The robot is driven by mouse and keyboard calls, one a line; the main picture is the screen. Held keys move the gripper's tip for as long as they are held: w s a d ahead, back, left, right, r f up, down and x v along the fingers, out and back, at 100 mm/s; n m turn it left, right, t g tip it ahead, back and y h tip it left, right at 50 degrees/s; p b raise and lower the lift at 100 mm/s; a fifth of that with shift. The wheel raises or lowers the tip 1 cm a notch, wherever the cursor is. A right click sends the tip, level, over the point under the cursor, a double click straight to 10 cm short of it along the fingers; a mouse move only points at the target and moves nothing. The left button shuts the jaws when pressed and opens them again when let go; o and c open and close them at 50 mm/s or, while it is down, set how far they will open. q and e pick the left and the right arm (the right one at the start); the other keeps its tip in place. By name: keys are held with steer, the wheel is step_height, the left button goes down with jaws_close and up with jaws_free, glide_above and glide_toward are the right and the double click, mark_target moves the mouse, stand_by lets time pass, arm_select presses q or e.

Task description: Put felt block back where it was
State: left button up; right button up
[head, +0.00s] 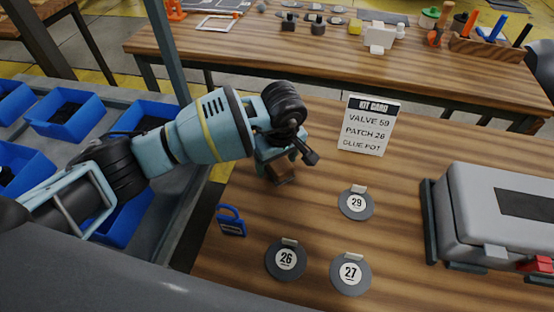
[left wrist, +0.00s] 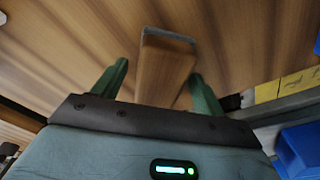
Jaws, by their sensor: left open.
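The felt block (head: 284,175) is a brown wooden block with a grey strip along one end. In the head view it is at the left-middle of the wooden table, mostly hidden under my left gripper (head: 277,160). In the left wrist view the block (left wrist: 166,68) is between the two green fingers of my left gripper (left wrist: 160,72), with a gap beside each finger. The gripper is open around it. The block looks to be on the table, but its contact is hard to see. My right gripper is not in view.
A kit card (head: 369,126) stands behind, to the right. Round discs marked 29 (head: 356,204), 26 (head: 286,261) and 27 (head: 350,274), a blue padlock-shaped tag (head: 231,222) and a grey case (head: 490,215) are on the table. Blue bins (head: 65,115) are left.

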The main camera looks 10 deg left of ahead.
mark_target(280, 163)
arm_select(q)
step_height(280, 163, up, 12)
steer(key=s+d, duration=0.1)
steer(key=shift+r, duration=0.15)
stand_by(0.7)
